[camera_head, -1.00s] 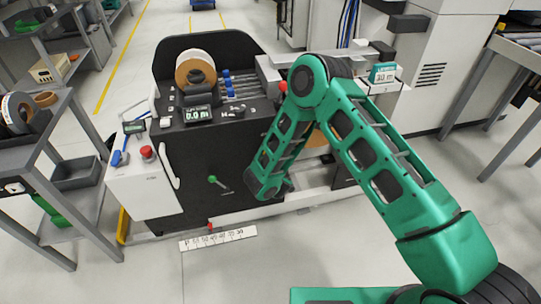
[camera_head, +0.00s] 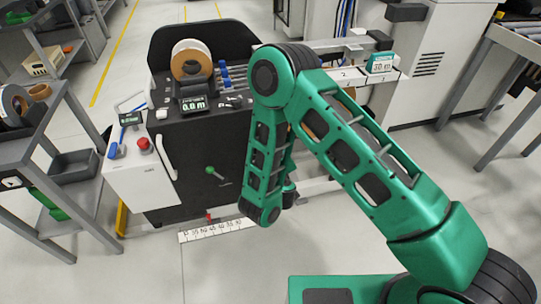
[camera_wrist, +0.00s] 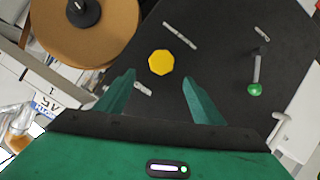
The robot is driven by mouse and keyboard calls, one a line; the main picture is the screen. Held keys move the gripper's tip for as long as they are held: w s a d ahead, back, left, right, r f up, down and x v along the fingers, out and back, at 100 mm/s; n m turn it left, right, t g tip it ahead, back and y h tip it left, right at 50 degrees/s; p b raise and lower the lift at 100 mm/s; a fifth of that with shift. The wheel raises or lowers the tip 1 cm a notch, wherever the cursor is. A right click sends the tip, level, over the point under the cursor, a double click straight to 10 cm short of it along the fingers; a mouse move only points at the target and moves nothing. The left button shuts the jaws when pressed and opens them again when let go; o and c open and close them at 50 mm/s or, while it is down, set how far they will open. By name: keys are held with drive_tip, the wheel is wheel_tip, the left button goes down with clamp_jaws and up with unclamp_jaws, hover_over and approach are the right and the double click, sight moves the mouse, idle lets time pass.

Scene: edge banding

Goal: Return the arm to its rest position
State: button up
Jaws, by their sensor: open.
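My gripper (camera_wrist: 160,98) shows in the wrist view with its two green fingers spread apart and nothing between them. Beyond them is the dark front panel of the edge banding machine (camera_wrist: 220,55), with a yellow disc and a green-knobbed lever (camera_wrist: 254,88). In the head view my green arm is bent at a raised elbow, its forearm hanging down in front of the dark machine (camera_head: 190,150). The gripper itself is hidden behind the forearm there. A tape roll (camera_head: 191,60) sits on top of the machine, beside a display reading 0.0 m.
A white side box with a red button (camera_head: 143,144) stands at the machine's left. A ruler strip (camera_head: 216,229) lies on the floor in front. A shelf rack (camera_head: 20,150) stands at left, a roller table (camera_head: 510,45) at right.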

idle(0.3)
drive_tip(key=w+d+r+m+g+h, duration=0.15)
drive_tip(key=d+r+m+h, duration=0.4)
drive_tip(key=d, duration=0.75)
drive_tip(key=w+d+r+m+g+h, duration=0.1)
drive_tip(key=w+d+r+m+h, duration=0.15)
drive_tip(key=d+r, duration=0.85)
drive_tip(key=s+d+r+m+g+h, duration=0.1)
drive_tip(key=s+d+g, duration=0.15)
drive_tip(key=d, duration=0.45)
drive_tip(key=s+d+r+m+g+h, duration=0.1)
drive_tip(key=s+d, duration=0.2)
drive_tip(key=d, duration=0.3)
drive_tip(key=s+d+r+m+g+y, duration=0.1)
drive_tip(key=s+d+r+m+g, duration=0.15)
drive_tip(key=s+d, duration=0.4)
drive_tip(key=s+d+r+m+g+y, duration=0.1)
drive_tip(key=s+d+r+m+g, duration=0.2)
drive_tip(key=s, duration=0.7)
drive_tip(key=s+a+r+g+y, duration=0.1)
drive_tip(key=s+a+r+y, duration=0.1)
drive_tip(key=s, duration=0.7)
drive_tip(key=s+a+r+n+g+y, duration=0.1)
drive_tip(key=s+y, duration=0.3)
drive_tip(key=s, duration=0.6)
drive_tip(key=shift+s+a+r, duration=0.25)
drive_tip(key=shift+a+r, duration=0.4)
drive_tip(key=shift+a, duration=0.2)
drive_tip(key=shift+n, duration=0.25)
